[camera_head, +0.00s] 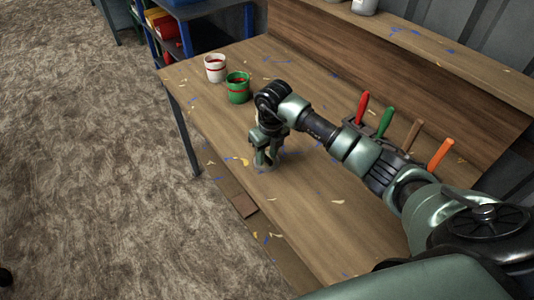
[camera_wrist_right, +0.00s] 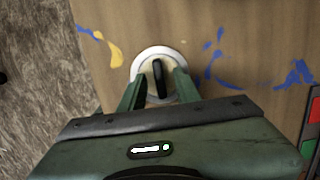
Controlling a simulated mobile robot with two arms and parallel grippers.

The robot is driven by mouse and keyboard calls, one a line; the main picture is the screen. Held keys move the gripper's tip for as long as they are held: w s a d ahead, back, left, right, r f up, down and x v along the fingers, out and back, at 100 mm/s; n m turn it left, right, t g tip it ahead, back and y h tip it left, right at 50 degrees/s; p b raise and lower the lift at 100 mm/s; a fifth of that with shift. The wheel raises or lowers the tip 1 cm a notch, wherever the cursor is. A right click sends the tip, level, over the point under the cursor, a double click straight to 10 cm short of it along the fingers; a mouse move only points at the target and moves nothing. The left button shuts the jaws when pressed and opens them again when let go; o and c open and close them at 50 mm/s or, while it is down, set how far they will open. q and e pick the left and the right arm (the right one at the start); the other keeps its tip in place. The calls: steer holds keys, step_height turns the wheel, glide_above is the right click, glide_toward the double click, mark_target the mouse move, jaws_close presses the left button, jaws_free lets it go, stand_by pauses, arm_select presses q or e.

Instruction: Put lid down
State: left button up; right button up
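The lid (camera_wrist_right: 158,55) is a round white disc with a dark upright handle (camera_wrist_right: 157,78), seen in the right wrist view against the wooden table top (camera_head: 320,215). It appears to lie flat on the table. My right gripper (camera_wrist_right: 160,77) is open, with one finger on each side of the handle and white lid surface showing in the gaps. In the head view my right gripper (camera_head: 266,158) points down at the table near its front edge and mostly hides the lid. My left gripper is not in view.
A white cup (camera_head: 215,68) and a green cup (camera_head: 238,88) stand at the table's far left. A rack with red (camera_head: 362,107), green (camera_head: 385,122), brown (camera_head: 411,134) and orange (camera_head: 440,154) handles stands behind my right arm. Paint flecks mark the table. A shelf (camera_head: 190,30) stands beyond.

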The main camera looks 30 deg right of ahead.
mark_target(270, 160)
steer(key=shift+r, duration=0.65)
step_height(270, 160, up, 11)
steer(key=s+b, duration=0.1)
steer(key=shift+s, duration=0.2)
steer(key=shift+d, duration=0.1)
